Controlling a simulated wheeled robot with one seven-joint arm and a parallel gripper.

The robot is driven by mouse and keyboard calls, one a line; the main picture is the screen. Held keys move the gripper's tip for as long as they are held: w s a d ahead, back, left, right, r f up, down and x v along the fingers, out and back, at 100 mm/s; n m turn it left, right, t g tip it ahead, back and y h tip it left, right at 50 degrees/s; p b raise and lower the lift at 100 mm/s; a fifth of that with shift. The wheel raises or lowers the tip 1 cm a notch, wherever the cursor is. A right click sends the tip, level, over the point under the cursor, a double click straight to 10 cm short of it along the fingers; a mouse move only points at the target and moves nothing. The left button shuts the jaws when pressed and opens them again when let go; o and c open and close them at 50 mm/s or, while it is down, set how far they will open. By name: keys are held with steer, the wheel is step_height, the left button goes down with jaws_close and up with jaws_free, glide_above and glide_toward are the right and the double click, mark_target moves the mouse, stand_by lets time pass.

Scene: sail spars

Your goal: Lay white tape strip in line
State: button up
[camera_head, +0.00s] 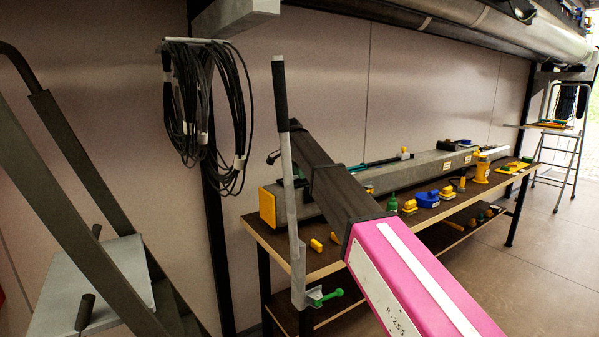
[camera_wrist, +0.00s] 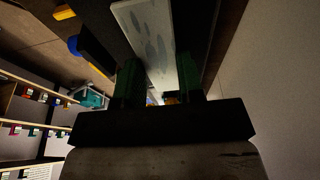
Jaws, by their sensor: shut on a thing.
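In the wrist view, my gripper (camera_wrist: 158,84) has two dark green fingers, one on each side of a long pale strip (camera_wrist: 147,38). The gripper is shut on this strip, which appears to be the white tape strip. The strip is whitish with grey smudges and runs away from the palm to the top edge. In the head view I cannot clearly make out my gripper.
A brown workbench (camera_head: 330,252) bears a long grey beam (camera_head: 385,176) with a yellow end. Small yellow, blue and green items lie in front of it. A grey bar (camera_head: 291,205) with a black grip stands upright before the bench. Cable coils (camera_head: 205,115) hang left.

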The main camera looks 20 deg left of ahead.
steer(key=shift+f, duration=0.25)
steer(key=o, duration=0.9)
steer(key=shift+c, duration=0.9)
steer(key=shift+r, duration=0.1)
steer(key=shift+r, duration=3.45)
